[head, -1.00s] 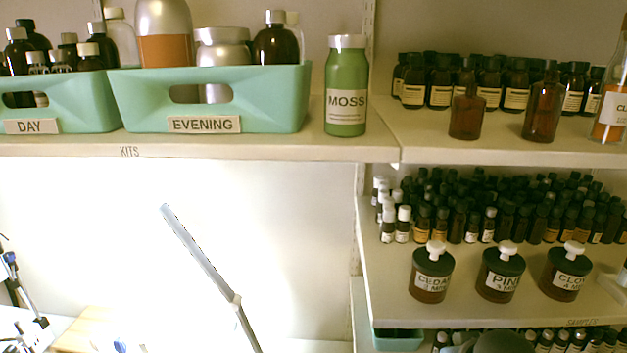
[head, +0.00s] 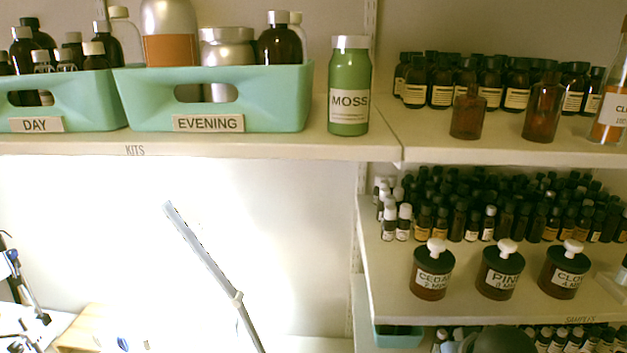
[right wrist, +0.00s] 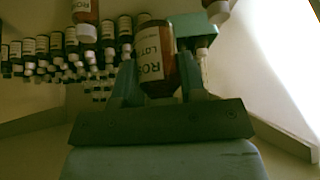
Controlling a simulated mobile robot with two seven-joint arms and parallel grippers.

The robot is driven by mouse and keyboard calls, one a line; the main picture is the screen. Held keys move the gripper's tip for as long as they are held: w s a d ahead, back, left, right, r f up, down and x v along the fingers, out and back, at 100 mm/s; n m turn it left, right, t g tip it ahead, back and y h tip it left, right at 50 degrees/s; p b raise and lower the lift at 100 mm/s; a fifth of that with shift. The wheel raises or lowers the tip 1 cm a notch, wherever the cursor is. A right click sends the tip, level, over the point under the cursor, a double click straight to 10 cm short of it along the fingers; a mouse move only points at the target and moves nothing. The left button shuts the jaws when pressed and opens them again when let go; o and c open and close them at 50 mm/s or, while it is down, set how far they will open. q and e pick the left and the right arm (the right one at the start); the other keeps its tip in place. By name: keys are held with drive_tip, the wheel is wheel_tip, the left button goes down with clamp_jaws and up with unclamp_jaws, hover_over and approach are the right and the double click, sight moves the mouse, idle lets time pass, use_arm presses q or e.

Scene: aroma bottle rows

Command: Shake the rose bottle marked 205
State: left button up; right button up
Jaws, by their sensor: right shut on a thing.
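In the right wrist view my right gripper (right wrist: 160,70) is shut on an amber bottle (right wrist: 157,62) with a white label. The label shows "ROS" and "LOT" in part; no number can be read, so I cannot tell if it is 205. Another amber bottle with a label starting "RO" (right wrist: 86,18) is at the top left of this view. My left gripper is in neither view.
Several small dark bottles (right wrist: 42,48) stand in rows at the left of the right wrist view. In the head view, shelves hold a green MOSS bottle (head: 349,85), an EVENING bin (head: 212,98), and CEDAR (head: 432,270), PINE (head: 499,270) and CLOVE (head: 564,270) bottles.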

drive_tip(key=r, duration=0.3)
drive_tip(key=w+r, duration=0.1)
drive_tip(key=r, duration=0.1)
drive_tip(key=shift+d+r, duration=0.3)
drive_tip(key=shift+r, duration=0.05)
drive_tip(key=f, duration=0.5)
drive_tip(key=shift+s+a+f, duration=0.1)
drive_tip(key=shift+s+a, duration=0.25)
drive_tip(key=shift+s, duration=0.05)
drive_tip(key=r, duration=0.3)
drive_tip(key=w+d+r, duration=0.1)
drive_tip(key=r, duration=0.1)
drive_tip(key=shift+r, duration=0.25)
drive_tip(key=f, duration=0.4)
drive_tip(key=s+f, duration=0.1)
drive_tip(key=shift+a+f, duration=0.35)
drive_tip(key=shift+f, duration=0.05)
drive_tip(key=shift+a+r, duration=0.2)
drive_tip(key=shift+r, duration=0.05)
drive_tip(key=shift+w+d+f, duration=0.15)
drive_tip(key=shift+d+f, duration=0.05)
drive_tip(key=shift+f, duration=0.2)
drive_tip(key=shift+a+f, duration=0.1)
drive_tip(key=shift+s, duration=0.2)
drive_tip(key=shift+f, duration=0.15)
